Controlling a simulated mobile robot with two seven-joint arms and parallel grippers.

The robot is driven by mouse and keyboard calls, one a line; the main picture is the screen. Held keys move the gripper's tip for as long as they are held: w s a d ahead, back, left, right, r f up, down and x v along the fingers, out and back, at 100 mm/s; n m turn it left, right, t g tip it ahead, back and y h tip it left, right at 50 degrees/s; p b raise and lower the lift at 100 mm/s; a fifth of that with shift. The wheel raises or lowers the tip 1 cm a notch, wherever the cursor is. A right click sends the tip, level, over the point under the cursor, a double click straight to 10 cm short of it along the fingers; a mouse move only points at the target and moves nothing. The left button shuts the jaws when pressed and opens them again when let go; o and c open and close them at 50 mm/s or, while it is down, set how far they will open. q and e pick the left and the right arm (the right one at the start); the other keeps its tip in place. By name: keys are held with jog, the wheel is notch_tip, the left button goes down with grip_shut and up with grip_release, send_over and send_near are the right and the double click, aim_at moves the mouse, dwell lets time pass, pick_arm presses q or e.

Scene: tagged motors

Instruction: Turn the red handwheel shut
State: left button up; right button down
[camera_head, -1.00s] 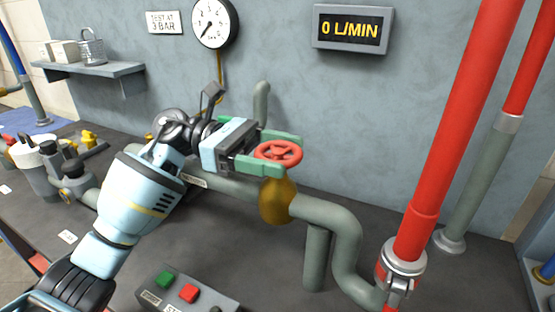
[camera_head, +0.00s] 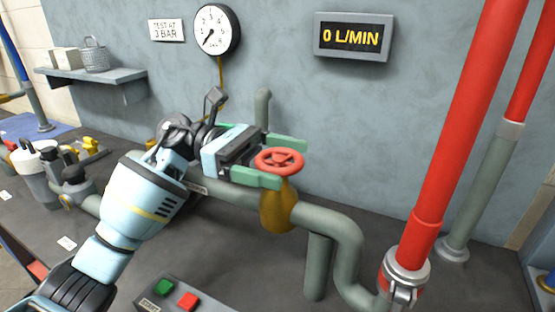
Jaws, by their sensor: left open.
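The red handwheel (camera_head: 279,160) sits on top of a brass valve body (camera_head: 279,207) in the grey-green pipe, near the middle of the view. My left gripper (camera_head: 284,162) comes in from the left with its green fingers apart. One finger lies on the far side of the wheel and the other on the near side, so the wheel is between them near the fingertips. I cannot tell whether either finger touches the rim. My right gripper is not in view.
A flow display (camera_head: 352,37) on the wall reads 0 L/MIN. A pressure gauge (camera_head: 217,29) hangs left of it. A thick red pipe (camera_head: 452,150) rises at the right. A control box with a green button (camera_head: 163,287) and a red button (camera_head: 188,301) stands in front.

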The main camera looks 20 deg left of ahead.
aim_at(278, 157)
pick_arm(q)
jog(key=shift+r, duration=0.1)
jog(key=shift+r, duration=0.35)
notch_tip(278, 157, up, 3)
jog(key=shift+f, duration=0.1)
jog(key=s+d+r+b, duration=0.1)
jog(key=s+d, duration=0.2)
jog(key=s, duration=1.2)
jog(key=shift+s+d+r, duration=0.15)
jog(key=shift+s, duration=0.2)
jog(key=shift+w, duration=0.1)
